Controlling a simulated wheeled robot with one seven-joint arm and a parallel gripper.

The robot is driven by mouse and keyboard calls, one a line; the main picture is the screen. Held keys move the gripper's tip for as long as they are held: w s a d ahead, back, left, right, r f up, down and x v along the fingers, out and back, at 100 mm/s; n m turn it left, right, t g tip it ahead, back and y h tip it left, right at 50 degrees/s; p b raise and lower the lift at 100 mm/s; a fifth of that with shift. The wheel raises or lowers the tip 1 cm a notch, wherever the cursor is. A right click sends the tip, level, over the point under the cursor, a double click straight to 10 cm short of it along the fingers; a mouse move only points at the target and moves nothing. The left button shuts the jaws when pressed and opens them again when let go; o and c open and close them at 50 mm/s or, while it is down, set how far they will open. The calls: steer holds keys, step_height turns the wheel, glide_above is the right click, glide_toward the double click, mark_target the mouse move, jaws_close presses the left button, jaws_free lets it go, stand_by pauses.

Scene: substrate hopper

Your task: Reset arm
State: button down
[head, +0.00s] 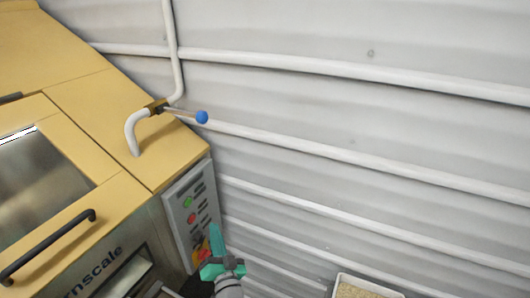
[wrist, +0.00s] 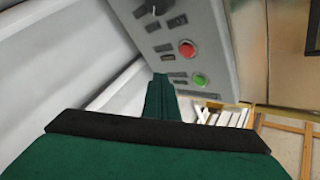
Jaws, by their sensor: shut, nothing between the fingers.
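My gripper (head: 214,229) has green fingers and is at the bottom middle of the head view, in front of the lower part of the grey control panel (head: 178,207). The fingers are together with nothing between them. In the wrist view the closed fingers (wrist: 160,84) point toward the panel (wrist: 205,25), which carries a red button (wrist: 187,47), a green button (wrist: 200,79) and a black knob (wrist: 155,7). I cannot tell whether the fingertips touch the panel. In the head view a red and yellow switch (head: 202,249) sits just left of the fingers.
The yellow machine (head: 90,110) fills the left, with a black handle (head: 50,245) on its front. A white pipe with a blue-knobbed valve (head: 201,117) rises behind it. Grey corrugated wall (head: 370,110) with pipes spans the right. A white bin (head: 340,279) stands bottom right.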

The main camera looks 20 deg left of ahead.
steer(key=s+d+f+m+t+h, duration=0.15)
steer(key=s+d+f+h, duration=0.25)
steer(key=s+d+f, duration=0.5)
steer(key=s+d+f+m+h, duration=0.2)
steer(key=s+d+f+h, duration=0.15)
steer(key=s+d, duration=0.7)
steer(key=s+d+r+n+h, duration=0.1)
steer(key=s+d+r+h, duration=0.1)
steer(key=s+d, duration=0.6)
steer(key=s+d+r+n+g+h, duration=0.1)
steer(key=s+d+r+n+h, duration=0.1)
steer(key=s+d, duration=0.5)
steer(key=shift+s+d+h, duration=0.35)
steer(key=shift+s+h, duration=0.2)
steer(key=shift+s, duration=0.2)
